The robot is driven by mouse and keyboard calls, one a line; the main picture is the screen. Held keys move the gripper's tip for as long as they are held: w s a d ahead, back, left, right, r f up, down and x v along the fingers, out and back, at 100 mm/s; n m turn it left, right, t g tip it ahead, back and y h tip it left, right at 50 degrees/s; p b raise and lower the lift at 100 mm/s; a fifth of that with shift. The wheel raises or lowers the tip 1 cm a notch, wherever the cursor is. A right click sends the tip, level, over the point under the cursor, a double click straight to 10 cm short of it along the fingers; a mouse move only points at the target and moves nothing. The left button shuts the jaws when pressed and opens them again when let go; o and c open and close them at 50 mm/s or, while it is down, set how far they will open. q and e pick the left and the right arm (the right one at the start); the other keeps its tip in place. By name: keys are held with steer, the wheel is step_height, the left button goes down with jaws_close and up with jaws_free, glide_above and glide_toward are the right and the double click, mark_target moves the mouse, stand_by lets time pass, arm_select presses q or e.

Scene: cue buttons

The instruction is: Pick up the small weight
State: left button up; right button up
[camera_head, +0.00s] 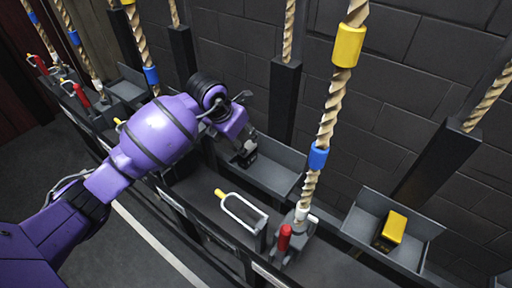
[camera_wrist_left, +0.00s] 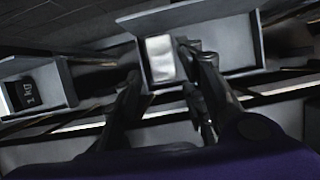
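My left gripper (camera_head: 243,155) reaches down into a grey tray (camera_head: 278,180) at the middle of the head view. In the left wrist view its two dark fingers (camera_wrist_left: 158,62) are spread apart. A small pale silver block (camera_wrist_left: 160,58) lies in a tray between and beyond the fingertips, close to the right finger. I cannot tell whether they touch. In the head view the arm and gripper hide this block. A dark block marked "1 kg" (camera_wrist_left: 30,94) sits in another tray at the left of the wrist view. My right gripper is not in view.
A yellow and black block (camera_head: 393,228) sits in the right tray (camera_head: 420,236). Ropes with yellow and blue bands (camera_head: 318,157) hang in front of the brick wall. A red-handled lever (camera_head: 285,238) and a metal loop handle (camera_head: 243,212) stand on the near ledge.

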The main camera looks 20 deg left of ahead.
mark_target(245, 163)
arm_select(q)
steer(key=shift+w+d+f+b, duration=0.1)
steer(key=shift+f+b, duration=0.2)
steer(key=shift+f, duration=0.65)
steer(key=shift+w+f, duration=0.25)
steer(key=shift+f, duration=0.2)
steer(key=shift+x, duration=0.8)
steer(key=x, duration=0.4)
steer(key=shift+d+f, duration=0.15)
steer(key=shift+f, duration=0.25)
jaws_close()
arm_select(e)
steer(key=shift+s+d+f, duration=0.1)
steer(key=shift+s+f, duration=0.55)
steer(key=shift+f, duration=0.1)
arm_select(q)
steer(key=shift+w+r, duration=0.1)
steer(key=shift+r, duration=0.1)
